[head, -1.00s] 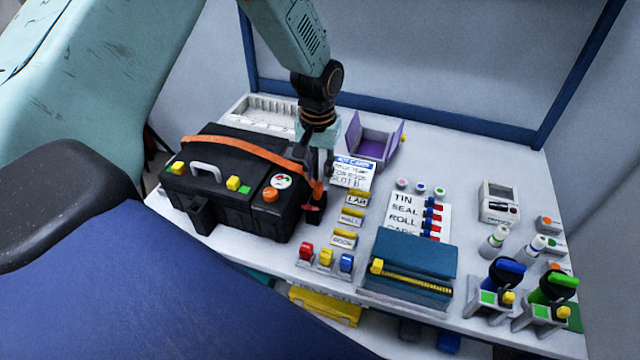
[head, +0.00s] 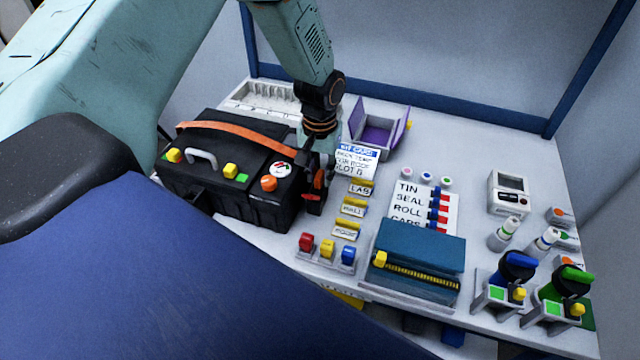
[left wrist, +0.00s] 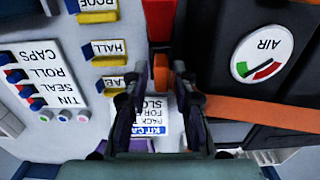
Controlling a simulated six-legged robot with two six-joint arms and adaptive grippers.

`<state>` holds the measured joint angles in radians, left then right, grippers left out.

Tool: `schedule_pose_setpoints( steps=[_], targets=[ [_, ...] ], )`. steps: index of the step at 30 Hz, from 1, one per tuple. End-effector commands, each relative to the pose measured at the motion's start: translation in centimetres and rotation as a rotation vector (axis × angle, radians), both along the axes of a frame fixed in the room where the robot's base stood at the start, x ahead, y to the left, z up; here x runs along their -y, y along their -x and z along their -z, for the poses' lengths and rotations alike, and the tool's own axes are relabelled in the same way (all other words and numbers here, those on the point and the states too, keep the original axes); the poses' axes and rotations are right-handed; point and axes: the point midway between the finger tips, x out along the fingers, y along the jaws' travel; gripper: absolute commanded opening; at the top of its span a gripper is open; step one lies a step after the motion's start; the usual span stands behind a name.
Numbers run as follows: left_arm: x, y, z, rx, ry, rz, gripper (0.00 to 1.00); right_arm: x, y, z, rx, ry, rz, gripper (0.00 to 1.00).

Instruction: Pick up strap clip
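The strap clip (left wrist: 161,72) is a small orange piece at the case's right side, by the orange strap (head: 235,130). In the left wrist view it lies between the fingertips of my left gripper (left wrist: 160,88). The fingers stand apart on both sides of it, with what looks like a narrow gap; contact is unclear. A red part (left wrist: 160,20) is just beyond it. In the head view my left gripper (head: 316,188) is low beside the black case (head: 225,205) and partly hides the clip. My right gripper is not in view.
The case has a white handle, yellow knobs and an AIR gauge (left wrist: 263,54). Close to the gripper are a kit card (head: 357,158), yellow labelled tabs (head: 352,211) and a purple open box (head: 375,135). A teal box (head: 415,262) stands in front.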

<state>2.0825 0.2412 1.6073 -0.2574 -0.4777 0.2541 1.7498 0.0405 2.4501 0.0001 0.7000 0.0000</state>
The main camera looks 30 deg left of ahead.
Motion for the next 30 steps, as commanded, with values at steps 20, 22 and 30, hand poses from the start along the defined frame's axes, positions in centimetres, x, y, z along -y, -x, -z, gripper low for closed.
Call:
schedule_pose_setpoints(
  steps=[20,22,30],
  targets=[
    [-0.2,-0.3,1.3,0.001,0.0,0.0,0.0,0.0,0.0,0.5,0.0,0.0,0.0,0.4],
    [-0.2,-0.3,1.3,0.001,0.0,0.0,0.0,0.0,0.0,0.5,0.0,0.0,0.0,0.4],
    [-0.2,-0.3,0.3,0.002,0.001,0.0,0.0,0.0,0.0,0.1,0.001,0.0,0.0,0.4]
  ],
)
